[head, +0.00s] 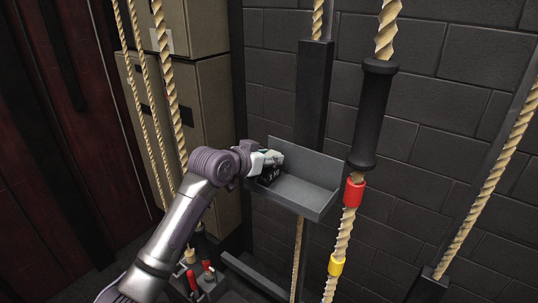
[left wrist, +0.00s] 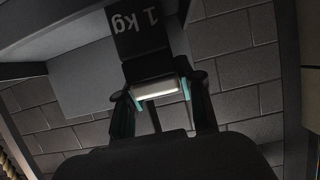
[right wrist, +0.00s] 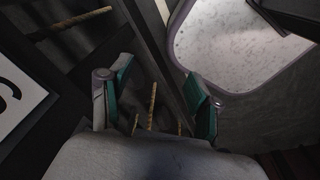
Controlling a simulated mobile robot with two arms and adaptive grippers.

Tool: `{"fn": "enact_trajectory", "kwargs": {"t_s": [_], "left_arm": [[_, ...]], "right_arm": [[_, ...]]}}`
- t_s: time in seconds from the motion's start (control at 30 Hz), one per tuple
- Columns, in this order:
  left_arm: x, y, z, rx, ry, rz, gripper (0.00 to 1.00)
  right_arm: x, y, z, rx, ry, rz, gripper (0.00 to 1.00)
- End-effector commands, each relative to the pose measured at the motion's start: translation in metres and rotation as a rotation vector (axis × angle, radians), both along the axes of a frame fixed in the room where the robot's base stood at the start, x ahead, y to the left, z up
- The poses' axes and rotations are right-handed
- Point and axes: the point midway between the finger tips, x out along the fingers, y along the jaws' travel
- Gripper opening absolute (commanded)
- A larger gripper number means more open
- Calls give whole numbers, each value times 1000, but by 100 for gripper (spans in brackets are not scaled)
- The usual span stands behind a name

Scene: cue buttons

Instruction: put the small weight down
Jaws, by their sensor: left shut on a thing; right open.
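The small weight, a dark block marked "1 kg" (left wrist: 140,32), shows upside down in the left wrist view with a pale handle bar (left wrist: 158,90). My left gripper (left wrist: 160,92) is shut on that handle, a finger at each end. In the head view my left gripper (head: 266,160) is at the left end of a grey open tray (head: 312,194), with the dark weight (head: 268,176) partly hidden under it. I cannot tell whether the weight touches the tray floor. My right gripper (right wrist: 158,88) is open and empty in the right wrist view.
The right part of the tray is clear. A rope with a black sleeve (head: 372,115), a red band (head: 353,192) and a yellow band (head: 336,265) hangs just right of it. More ropes (head: 172,90) hang at left before beige boxes (head: 206,105). A dark brick wall stands behind.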

Motion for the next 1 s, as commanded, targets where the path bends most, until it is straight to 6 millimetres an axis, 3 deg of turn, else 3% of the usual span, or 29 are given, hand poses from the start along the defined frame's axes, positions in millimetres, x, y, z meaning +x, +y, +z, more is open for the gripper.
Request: {"fn": "enact_trajectory", "kwargs": {"t_s": [0.23, 0.27, 0.4, 0.77, 1.0], "left_arm": [[0, -1, 3, -5, -10, -1, 0], [0, 0, -2, 0, 0, 0, 39], [0, 0, -2, 0, 0, 0, 62], [-1, 1, 1, -1, -1, 0, 62], [-27, 21, 11, -1, -5, 0, 62]], "right_arm": [[-13, 2, -2, 2, 18, -1, 62], [-14, 3, -2, 3, 20, -1, 62], [-14, 9, -2, 10, 22, -1, 62], [-14, 14, -2, 16, 21, 2, 62], [-12, 8, -16, 9, 18, 3, 62]]}}
